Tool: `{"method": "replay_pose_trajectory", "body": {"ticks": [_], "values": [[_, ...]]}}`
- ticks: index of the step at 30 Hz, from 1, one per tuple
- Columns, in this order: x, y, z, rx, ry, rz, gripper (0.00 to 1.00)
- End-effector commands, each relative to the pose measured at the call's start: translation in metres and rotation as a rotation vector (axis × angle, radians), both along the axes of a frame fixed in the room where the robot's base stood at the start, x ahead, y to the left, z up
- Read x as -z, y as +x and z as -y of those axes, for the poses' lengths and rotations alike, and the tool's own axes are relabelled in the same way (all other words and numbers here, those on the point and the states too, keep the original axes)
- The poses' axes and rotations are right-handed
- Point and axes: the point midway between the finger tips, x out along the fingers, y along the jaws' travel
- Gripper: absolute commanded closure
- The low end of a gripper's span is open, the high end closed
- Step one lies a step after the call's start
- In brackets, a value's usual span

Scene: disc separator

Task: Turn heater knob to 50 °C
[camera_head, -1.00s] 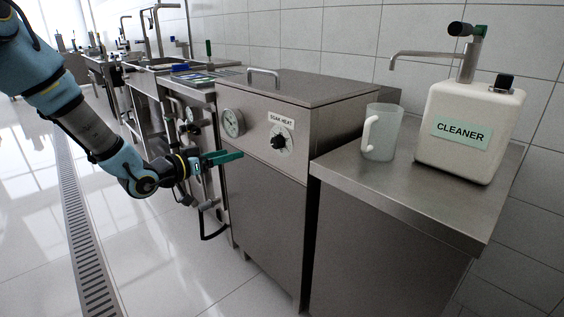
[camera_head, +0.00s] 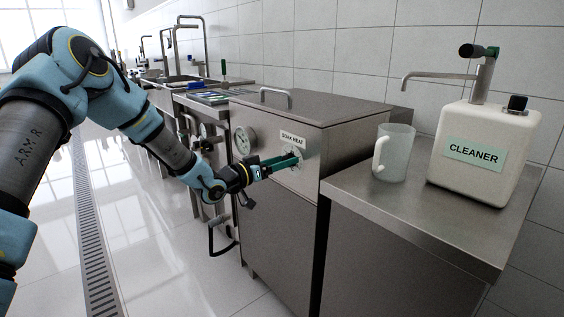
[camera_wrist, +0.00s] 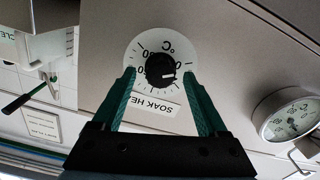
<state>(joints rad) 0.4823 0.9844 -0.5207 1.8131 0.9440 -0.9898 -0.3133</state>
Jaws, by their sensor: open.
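The black heater knob (camera_wrist: 160,71) sits on a round white dial (camera_wrist: 133,55) marked °C in the wrist view, which looks upside down. A pale pointer line on the knob points toward the right of that picture; the number there is too small to read. The "SOAK HEAT" label (camera_head: 292,138) is on the steel tank's front (camera_head: 280,210). My gripper (camera_wrist: 173,72) is open, with its green fingers on either side of the knob's near edge. I cannot tell if they touch it. In the head view my gripper (camera_head: 296,160) hides the knob.
A round gauge (camera_head: 245,140) is on the tank front left of the knob; it also shows in the wrist view (camera_wrist: 290,119). A steel counter (camera_head: 440,240) to the right bears a frosted jug (camera_head: 397,154) and a white cleaner container (camera_head: 484,150). Pipes stand left of the tank.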

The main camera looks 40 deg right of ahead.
Motion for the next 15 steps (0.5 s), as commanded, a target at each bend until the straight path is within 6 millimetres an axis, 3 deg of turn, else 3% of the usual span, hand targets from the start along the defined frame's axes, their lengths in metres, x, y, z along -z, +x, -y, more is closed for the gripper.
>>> {"method": "replay_pose_trajectory", "body": {"ticks": [8, 15], "values": [[0.0002, 0.0002, 0.0011, 0.000, 0.000, 0.000, 0.25], [0.0002, 0.0002, 0.0009, 0.000, 0.000, 0.000, 0.52]]}}
